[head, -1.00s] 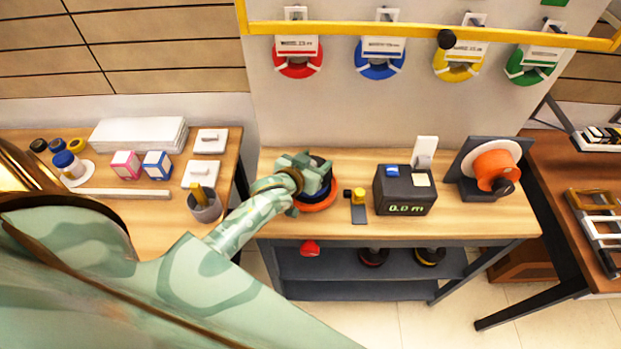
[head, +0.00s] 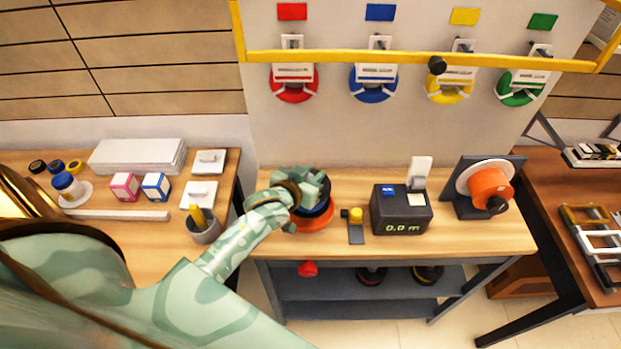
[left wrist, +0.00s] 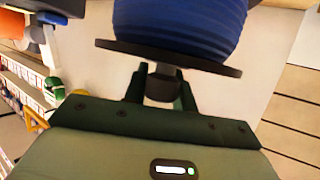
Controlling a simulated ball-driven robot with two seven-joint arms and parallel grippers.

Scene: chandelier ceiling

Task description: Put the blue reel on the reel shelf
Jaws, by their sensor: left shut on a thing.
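The blue reel (head: 321,209) has dark flanges and sits over an orange round base (head: 316,221) on the wooden bench; I cannot tell whether it touches the base. My left gripper (head: 309,190) is at its top and partly hides it. In the left wrist view the reel (left wrist: 190,22) shows as blue windings with a black flange, and my left gripper (left wrist: 162,88) is shut on the dark hub below that flange. The likely reel shelf (head: 330,287) is the dark grey shelf under the bench. My right gripper is out of view.
On the bench stand a yellow-topped device (head: 356,222), a black meter (head: 401,213) reading 0.0 m and an orange drum (head: 490,189) on a stand. The shelf holds a red item (head: 308,268) and dark reels (head: 371,275). A yellow rail (head: 400,57) crosses before the wall coils.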

